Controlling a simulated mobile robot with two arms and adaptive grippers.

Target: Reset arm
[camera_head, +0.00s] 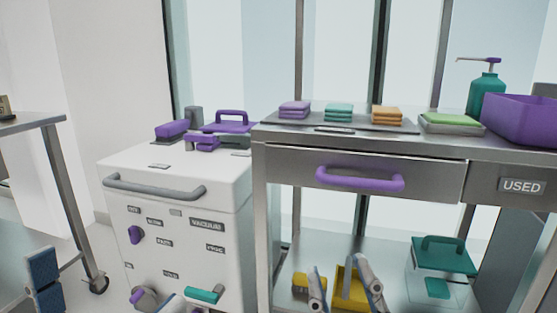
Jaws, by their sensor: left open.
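My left gripper (107,292) shows low at the left, in front of the white cart (180,180); it is open, with one blue-padded finger at far left and the other part cut off by the bottom edge. My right gripper (343,284) is low in the middle, its two grey-blue fingers apart. A yellow bin (350,300) shows behind and between those fingers on the lower shelf; I see no grip on it. Most of both arms is out of view.
A metal table (350,137) with a purple-handled drawer (360,178) bears folded cloths (338,112), a teal pump bottle (485,92) and a purple bin (520,118). A teal-lidded box (440,256) is on the lower shelf. Another table (30,122) stands at left.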

